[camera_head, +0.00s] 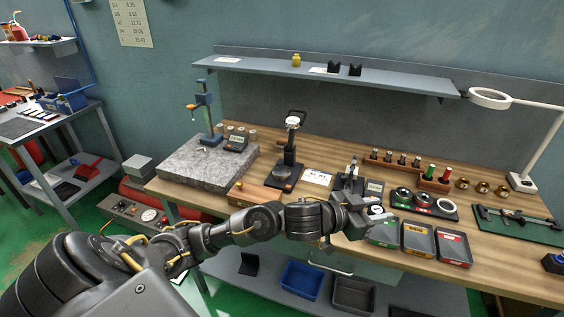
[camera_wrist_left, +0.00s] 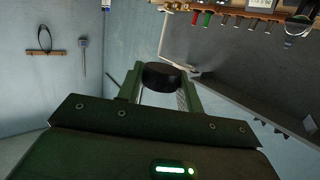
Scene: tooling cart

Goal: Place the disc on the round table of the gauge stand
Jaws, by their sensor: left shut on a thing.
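The gauge stand (camera_head: 288,165) is upright near the middle of the wooden bench, with a dial at its top and a low dark base. Its round table (camera_head: 283,171) sits low at the front of the post and looks bare. My left gripper (camera_head: 378,214) is right of the stand and nearer to me, above the bench by the small trays. In the left wrist view it is shut on a dark disc (camera_wrist_left: 160,76), held between the two fingertips. In the head view I cannot clearly tell the disc from the fingers. My right gripper is not in view.
A granite plate (camera_head: 190,172) with a blue stand (camera_head: 207,108) is at left. A white card (camera_head: 317,177) and a small device (camera_head: 350,177) lie right of the gauge stand. Farther right are a ring tray (camera_head: 438,211), open trays (camera_head: 418,238) and a lamp (camera_head: 522,182).

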